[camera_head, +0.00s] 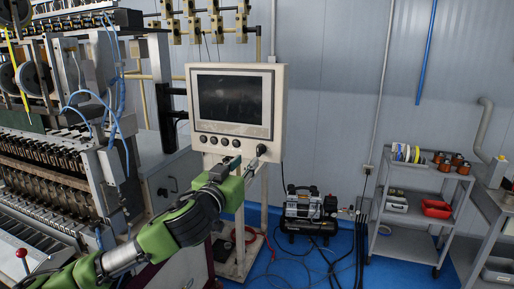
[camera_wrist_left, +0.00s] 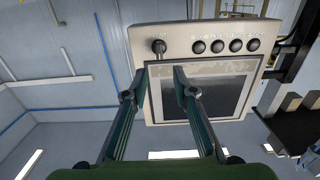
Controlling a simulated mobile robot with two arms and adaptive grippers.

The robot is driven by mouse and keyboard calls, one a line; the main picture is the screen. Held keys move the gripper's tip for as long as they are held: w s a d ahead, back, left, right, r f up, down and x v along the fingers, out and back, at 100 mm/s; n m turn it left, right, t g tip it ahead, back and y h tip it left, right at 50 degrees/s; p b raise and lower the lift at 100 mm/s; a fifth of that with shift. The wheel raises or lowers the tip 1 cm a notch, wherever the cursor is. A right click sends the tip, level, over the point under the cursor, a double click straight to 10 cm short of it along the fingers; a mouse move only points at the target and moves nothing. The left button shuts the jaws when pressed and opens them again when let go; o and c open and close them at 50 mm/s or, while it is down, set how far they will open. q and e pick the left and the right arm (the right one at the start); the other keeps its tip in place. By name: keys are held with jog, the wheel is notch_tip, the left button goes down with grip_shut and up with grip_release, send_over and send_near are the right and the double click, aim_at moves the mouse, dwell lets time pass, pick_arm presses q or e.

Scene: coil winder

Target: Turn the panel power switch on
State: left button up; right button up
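The cream control panel (camera_head: 278,110) stands in the middle of the head view with a dark screen (camera_head: 230,98). Below the screen is a row of round black knobs (camera_head: 214,140). A larger black switch (camera_head: 261,149) sits at the panel's lower right. In the left wrist view, where the panel appears upside down, the switch (camera_wrist_left: 159,46) is at the upper left of the panel face. My left gripper (camera_head: 243,163) is in front of the panel's lower right edge. Its fingers (camera_wrist_left: 160,72) are apart with nothing between them, and the switch lies beyond the tips. Contact is not visible.
The coil winding machine (camera_head: 60,170) fills the left side. An air compressor (camera_head: 308,212) stands on the blue floor behind hanging cables. A grey cart (camera_head: 410,212) with spools and a red tray (camera_head: 436,209) is at the right.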

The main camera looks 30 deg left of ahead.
aim_at(258, 150)
pick_arm(q)
jog(key=p+x, duration=0.3)
jog(key=x, duration=0.5)
jog(key=shift+w, duration=0.35)
jog(key=shift+w+a+f+p, duration=0.1)
jog(key=shift+w+p, duration=0.2)
jog(key=shift+w, duration=0.25)
grip_shut()
